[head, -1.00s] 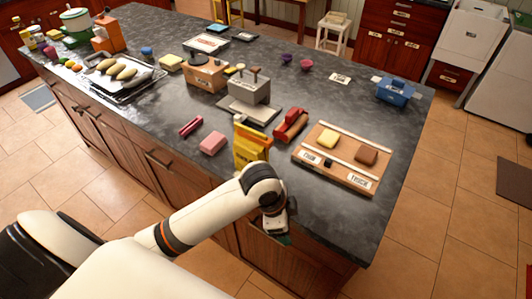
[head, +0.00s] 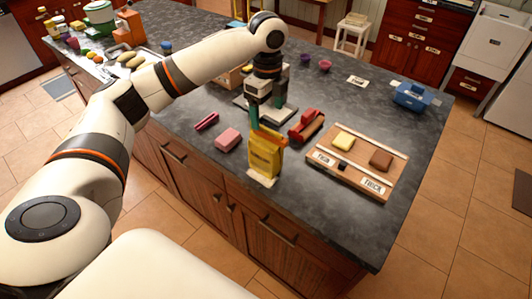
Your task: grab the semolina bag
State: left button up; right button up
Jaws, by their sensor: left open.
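A yellow bag (head: 264,155), which looks like the semolina bag, stands upright near the front edge of the dark counter in the head view. My left gripper (head: 267,118) points down right above the bag, with its green-tipped fingers at the bag's top. The fingers are apart; whether they touch the bag cannot be told. The left wrist hides part of the items behind. My right gripper is not in view.
A pink block (head: 228,139) and a magenta item (head: 206,122) lie left of the bag. A red item (head: 307,126) sits close on its right, then a wooden board (head: 345,178) with yellow and brown blocks. A blue container (head: 412,95) stands at the back right.

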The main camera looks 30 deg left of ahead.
aim_at(266, 128)
pick_arm(q)
jog(key=shift+a, duration=0.25)
notch_tip(266, 128, down, 6)
jog(key=shift+r+p, duration=0.1)
jog(key=shift+p, duration=0.95)
jog(key=shift+f+p, duration=0.4)
jog(key=shift+f, duration=0.2)
notch_tip(266, 128, down, 4)
jog(key=shift+r+p, duration=0.15)
jog(key=shift+p, duration=0.65)
jog(key=shift+f, duration=0.4)
jog(key=shift+c, duration=0.6)
jog(key=c, duration=1.5)
jog(key=shift+r, duration=0.1)
grip_shut()
